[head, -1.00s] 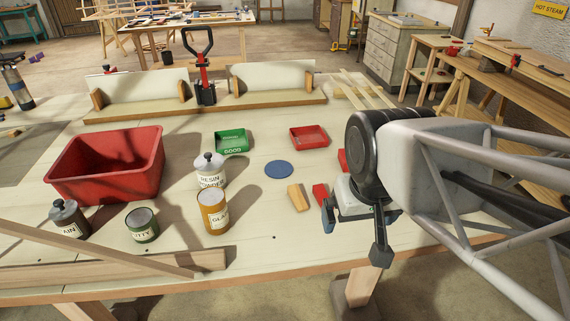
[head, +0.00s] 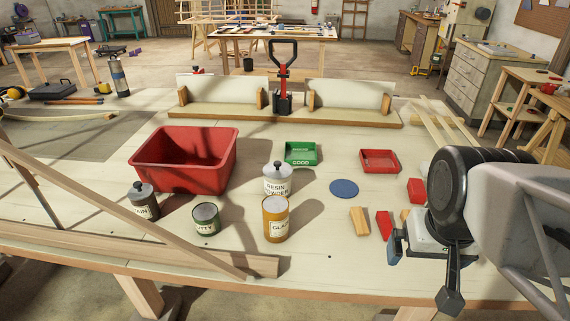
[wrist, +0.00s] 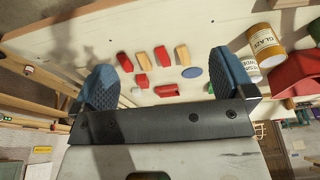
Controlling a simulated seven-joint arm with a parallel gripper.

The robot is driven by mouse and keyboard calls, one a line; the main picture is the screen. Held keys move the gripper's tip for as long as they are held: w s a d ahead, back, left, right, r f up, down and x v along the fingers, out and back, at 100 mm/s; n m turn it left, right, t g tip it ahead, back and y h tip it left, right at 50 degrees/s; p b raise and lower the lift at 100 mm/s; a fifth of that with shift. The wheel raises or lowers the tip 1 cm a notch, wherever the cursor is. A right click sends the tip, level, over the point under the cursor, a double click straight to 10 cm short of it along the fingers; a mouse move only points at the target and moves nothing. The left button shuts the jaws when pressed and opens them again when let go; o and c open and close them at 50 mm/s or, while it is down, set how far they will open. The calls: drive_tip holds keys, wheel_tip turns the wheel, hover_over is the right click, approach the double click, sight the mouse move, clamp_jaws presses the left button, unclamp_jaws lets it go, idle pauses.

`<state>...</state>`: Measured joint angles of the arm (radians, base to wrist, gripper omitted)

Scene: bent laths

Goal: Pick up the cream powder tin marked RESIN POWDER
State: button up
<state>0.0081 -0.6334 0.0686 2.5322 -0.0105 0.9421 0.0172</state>
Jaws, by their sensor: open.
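The cream powder tin (head: 278,183) marked RESIN POWDER stands upright on the bench in the head view, with a dark-knobbed lid. It is just behind the amber GLAZE tin (head: 275,222), which overlaps its lower edge slightly. In the wrist view a cream tin with lettering (wrist: 250,73) shows at the right, partly hidden by a finger, beside the GLAZE tin (wrist: 266,42). My gripper (head: 422,268) is open and empty, well to the right of the cream tin in the head view. Its two blue pads are wide apart in the wrist view (wrist: 166,82).
A red bin (head: 190,176), a grey lidded tin (head: 144,202) and a green PUTTY tin (head: 206,222) stand left. A green GOOD tray (head: 301,153), a red tray (head: 380,163) and a flat blue disc (head: 343,188) lie around. Several blocks (head: 359,221) lie near my gripper.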

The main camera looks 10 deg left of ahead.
idle(0.6)
drive_tip(key=n+g+y, duration=0.4)
drive_tip(key=n+y, duration=0.7)
drive_tip(key=n, duration=0.4)
hover_over(287, 170)
drive_tip(key=s+d, duration=0.7)
drive_tip(key=s, duration=0.2)
wheel_tip(287, 170, down, 7)
drive_tip(key=w+a+f+n+t+y, duration=0.1)
drive_tip(key=w+a+f+n+y, duration=0.2)
drive_tip(key=w, duration=0.6)
wheel_tip(287, 170, down, 2)
drive_tip(key=shift+a+f+y, duration=0.1)
drive_tip(key=shift+a+y, duration=0.3)
drive_tip(key=shift+a, duration=0.3)
drive_tip(key=shift+a, duration=0.1)
drive_tip(key=shift+x, duration=1.2)
drive_tip(key=shift+f, duration=0.1)
